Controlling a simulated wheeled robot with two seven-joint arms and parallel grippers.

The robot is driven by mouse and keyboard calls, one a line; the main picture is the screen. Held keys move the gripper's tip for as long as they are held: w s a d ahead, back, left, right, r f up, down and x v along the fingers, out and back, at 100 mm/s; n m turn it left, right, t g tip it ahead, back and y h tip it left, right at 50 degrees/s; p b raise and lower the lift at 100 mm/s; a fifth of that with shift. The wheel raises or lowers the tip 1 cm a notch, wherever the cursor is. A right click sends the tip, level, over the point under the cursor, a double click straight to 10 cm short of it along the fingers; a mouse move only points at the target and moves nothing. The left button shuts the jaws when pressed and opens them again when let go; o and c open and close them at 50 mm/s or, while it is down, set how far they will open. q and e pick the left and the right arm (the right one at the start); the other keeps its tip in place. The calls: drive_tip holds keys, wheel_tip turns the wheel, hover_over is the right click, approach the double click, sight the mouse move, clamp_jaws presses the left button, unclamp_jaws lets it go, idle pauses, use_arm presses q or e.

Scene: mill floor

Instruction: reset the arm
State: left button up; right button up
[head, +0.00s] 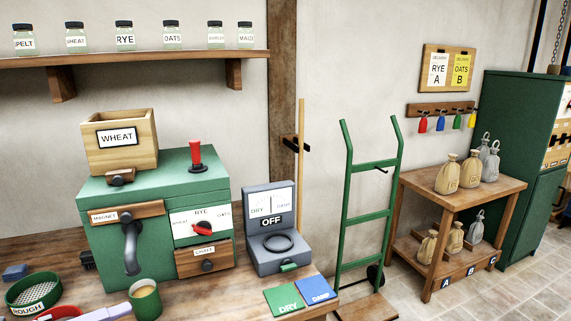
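The green mill machine (157,222) stands on the wooden bench (215,300). A wooden hopper (147,157) labelled WHEAT sits on top.
A grey meter (270,251) reading OFF stands right of the machine. DRY (284,300) and DAMP (315,290) cards, a ROUGH sieve (33,292) and a cup (145,300) lie along the bench front. A green hand truck (364,215) and sack table (485,185) stand at right.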

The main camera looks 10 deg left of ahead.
use_arm(q)
drive_tip(key=s+d+f+n+g+y, duration=0.1)
drive_tip(key=s+d+f+n+y, duration=0.1)
drive_tip(key=s+d+f+n, duration=0.35)
drive_tip(key=s+d+f+n+y, duration=0.3)
drive_tip(key=f+n, duration=0.5)
drive_tip(key=f, duration=0.1)
drive_tip(key=s+d+f+n+g+y, duration=0.1)
drive_tip(key=s+d+f+n+y, duration=0.1)
drive_tip(key=s+d+f+n, duration=0.4)
drive_tip(key=s+d+f+n+g, duration=0.2)
drive_tip(key=s+d+f+n, duration=0.1)
drive_tip(key=d+f+n, duration=0.2)
drive_tip(key=d, duration=0.2)
drive_tip(key=shift+s+d+g+h, duration=0.3)
drive_tip(key=shift+s, duration=0.05)
